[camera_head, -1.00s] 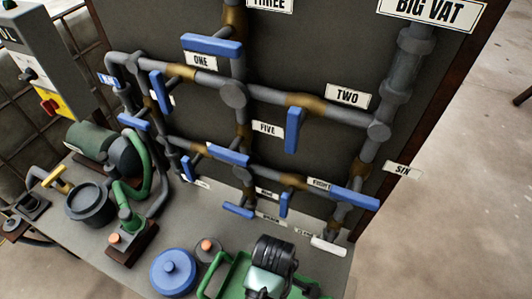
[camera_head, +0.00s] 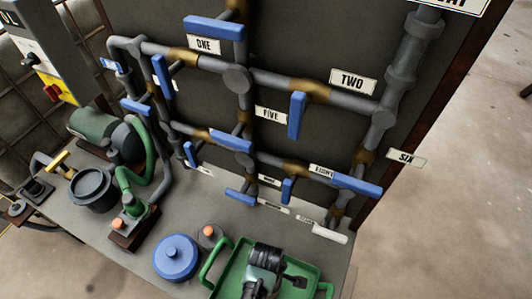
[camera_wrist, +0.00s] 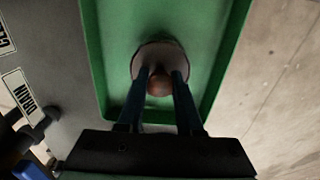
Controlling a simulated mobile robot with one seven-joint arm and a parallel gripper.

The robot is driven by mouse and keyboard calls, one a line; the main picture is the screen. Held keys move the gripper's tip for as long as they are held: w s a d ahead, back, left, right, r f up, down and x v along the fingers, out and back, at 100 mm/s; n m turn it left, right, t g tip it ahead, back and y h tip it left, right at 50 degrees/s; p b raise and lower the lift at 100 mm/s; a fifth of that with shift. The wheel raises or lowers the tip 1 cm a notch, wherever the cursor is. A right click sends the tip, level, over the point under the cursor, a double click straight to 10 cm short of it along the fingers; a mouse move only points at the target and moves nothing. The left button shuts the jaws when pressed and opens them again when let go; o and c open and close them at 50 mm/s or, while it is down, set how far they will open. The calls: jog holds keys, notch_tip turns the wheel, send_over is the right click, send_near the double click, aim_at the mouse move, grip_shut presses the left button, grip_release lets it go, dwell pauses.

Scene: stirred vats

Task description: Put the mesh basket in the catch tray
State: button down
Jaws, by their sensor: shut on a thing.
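The green catch tray (camera_head: 312,269) lies on the bench at the bottom of the head view, and its floor and rim (camera_wrist: 97,60) fill the middle of the wrist view. My gripper (camera_wrist: 158,80) is over the tray, its two dark fingers shut on a round brown knob. Just beyond the knob is a pale grey round piece (camera_wrist: 150,52), which I take to be the mesh basket; its mesh cannot be made out. In the head view my gripper (camera_head: 262,288) hides most of what it holds. I cannot tell whether the basket touches the tray floor.
A blue round lid (camera_head: 176,257) and a small orange-topped part (camera_head: 209,235) stand left of the tray. Pipes with blue handles (camera_head: 297,115) rise behind it. A dark pot (camera_head: 92,187) and green pump (camera_head: 95,132) stand further left. Bare floor (camera_head: 445,220) is at the right.

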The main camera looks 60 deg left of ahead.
jog(key=shift+f, duration=0.2)
jog(key=c, duration=0.6)
grip_release()
jog(key=shift+o, duration=0.2)
notch_tip(320, 180, up, 12)
jog(key=shift+r+p, duration=0.25)
jog(key=shift+p, duration=0.1)
